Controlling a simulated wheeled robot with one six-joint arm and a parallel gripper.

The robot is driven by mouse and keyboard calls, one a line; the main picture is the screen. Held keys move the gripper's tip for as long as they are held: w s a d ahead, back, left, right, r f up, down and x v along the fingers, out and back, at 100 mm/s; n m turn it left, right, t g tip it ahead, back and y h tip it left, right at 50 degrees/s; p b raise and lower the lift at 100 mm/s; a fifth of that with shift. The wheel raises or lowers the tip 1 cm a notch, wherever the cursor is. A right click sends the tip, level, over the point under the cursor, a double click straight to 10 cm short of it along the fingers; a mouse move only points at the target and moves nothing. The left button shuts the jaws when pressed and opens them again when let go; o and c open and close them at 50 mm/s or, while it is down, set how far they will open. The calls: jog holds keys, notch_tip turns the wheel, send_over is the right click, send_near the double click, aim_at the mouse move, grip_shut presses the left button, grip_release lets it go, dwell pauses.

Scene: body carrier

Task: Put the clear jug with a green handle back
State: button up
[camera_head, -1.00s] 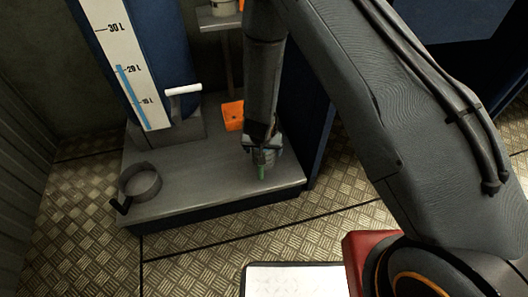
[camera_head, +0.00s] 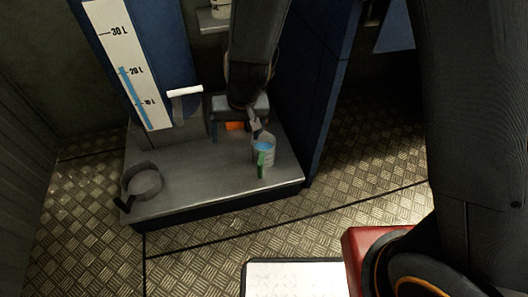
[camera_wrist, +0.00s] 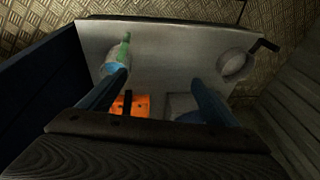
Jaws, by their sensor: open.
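The clear jug (camera_head: 264,149) with a green handle (camera_head: 261,165) stands upright at the right part of the grey platform (camera_head: 205,185). Blue shows inside it. My gripper (camera_head: 258,128) is open, just behind and above the jug in the head view. In the wrist view the jug (camera_wrist: 117,66) is at the upper left, beyond the tip of the left finger. My gripper's fingers (camera_wrist: 160,85) are spread wide with nothing held between them. I cannot tell whether a finger touches the jug.
A round grey ring-like holder with a black handle (camera_head: 142,180) is at the platform's left. An orange block (camera_wrist: 130,106) lies at the back. A panel with a litre scale (camera_head: 128,65) and a white lever (camera_head: 184,91) stand behind. A blue wall (camera_head: 315,95) bounds the right.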

jog(key=s+d+r+n+g, duration=0.1)
jog(key=s+d+r+n, duration=0.1)
jog(key=s+d+r, duration=0.2)
jog(key=s+d+r+n+g+h, duration=0.1)
jog(key=s+d+r, duration=0.3)
jog(key=s+r, duration=0.5)
jog(key=s+n, duration=0.1)
jog(key=s, duration=0.4)
jog(key=shift+r, duration=0.35)
jog(key=d+r+m+p, duration=0.3)
jog(key=d+r+p, duration=0.6)
jog(key=r+p, duration=0.3)
jog(key=d+r+m+h+p, duration=0.1)
jog(key=d+r+m+p, duration=0.2)
jog(key=d+r+p, duration=0.7)
notch_tip(320, 180, up, 3)
jog(key=p, duration=0.5)
jog(key=shift+s+d+m, duration=0.2)
jog(key=shift+m, duration=0.1)
